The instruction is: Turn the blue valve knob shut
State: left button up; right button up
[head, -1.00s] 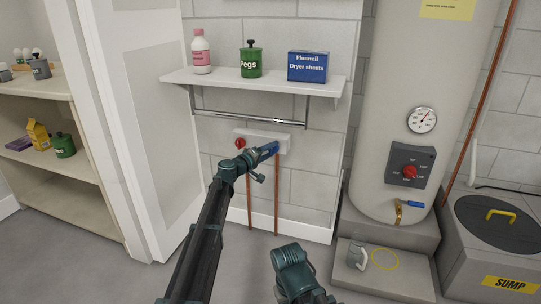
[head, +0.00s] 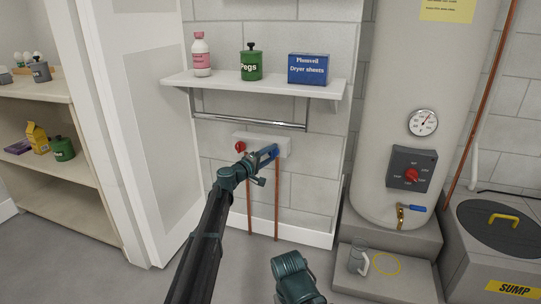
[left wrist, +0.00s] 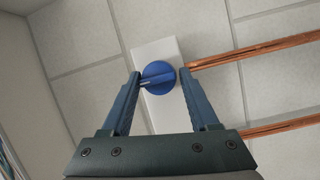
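The blue valve knob (head: 275,152) sits at the right end of a white valve box (head: 253,139) on the block wall. In the left wrist view the knob (left wrist: 157,77) is round with a raised bar across its face. My left gripper (head: 268,155) is at the knob. In the left wrist view my left gripper (left wrist: 158,73) is open, with one finger on each side of the knob and its tips close to the knob's rim. Whether they touch it I cannot tell. My right arm shows at the bottom of the head view, but its gripper fingers do not.
A red knob (head: 240,147) sits left on the same box. Copper pipes (head: 276,205) run down from it. Above are a metal rail (head: 250,121) and a shelf (head: 255,84) with a bottle, tin and box. A tank (head: 405,60) stands right.

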pick_arm(q)
jog(key=o, duration=0.3)
jog(key=v, duration=1.4)
jog(key=shift+w, duration=0.15)
